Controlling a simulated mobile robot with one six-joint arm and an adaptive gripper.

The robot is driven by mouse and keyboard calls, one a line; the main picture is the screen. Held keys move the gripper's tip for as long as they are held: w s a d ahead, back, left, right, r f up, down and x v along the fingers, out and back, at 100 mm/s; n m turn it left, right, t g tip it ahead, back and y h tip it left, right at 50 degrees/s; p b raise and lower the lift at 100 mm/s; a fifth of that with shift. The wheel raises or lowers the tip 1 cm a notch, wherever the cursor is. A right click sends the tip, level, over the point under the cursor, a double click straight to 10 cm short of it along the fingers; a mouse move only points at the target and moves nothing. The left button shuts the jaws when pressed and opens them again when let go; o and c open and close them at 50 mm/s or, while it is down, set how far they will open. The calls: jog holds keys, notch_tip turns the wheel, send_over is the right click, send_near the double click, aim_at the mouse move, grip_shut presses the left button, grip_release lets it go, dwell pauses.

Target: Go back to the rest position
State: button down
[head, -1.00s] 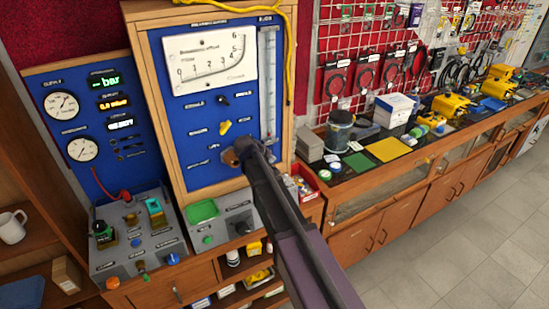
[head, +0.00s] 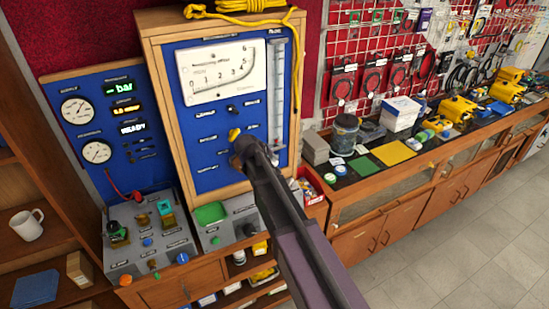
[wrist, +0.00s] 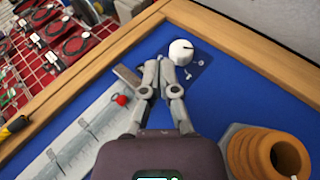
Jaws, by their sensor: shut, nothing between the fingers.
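My gripper (wrist: 158,68) shows in the wrist view with its two grey fingers together and nothing between them. I cannot tell whether the fingertips touch the panel. In the head view my dark arm reaches up to the wood-framed blue panel (head: 212,180), and its end hides the fingers. A yellow knob (head: 234,134) sits just above the arm's end.
The wrist view shows a brown ringed fitting (wrist: 245,150) at lower right and a red ball (wrist: 122,100) on a scale at left. The head view shows a gauge panel (head: 75,135), a control box (head: 135,245), a mug (head: 27,224), and a bench (head: 385,205). The floor (head: 440,265) is clear.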

dwell(0.4)
jog(key=s+d+f+m+g+y+b, duration=0.2)
jog(key=s+f, duration=0.3)
jog(key=s, duration=0.4)
jog(key=s+d+f+m+g+y+b, duration=0.2)
jog(key=s+d+f+b, duration=0.2)
jog(key=s, duration=0.5)
jog(key=s+d+f+m+g+y+b, duration=0.1)
jog(key=s+d+f+b, duration=0.3)
jog(key=s, duration=0.5)
notch_tip(320, 180, down, 2)
jog(key=shift+d+f+m+g+y, duration=0.25)
jog(key=shift+d+m+g+y, duration=0.3)
jog(key=shift+g, duration=0.25)
jog(key=shift+a, duration=0.15)
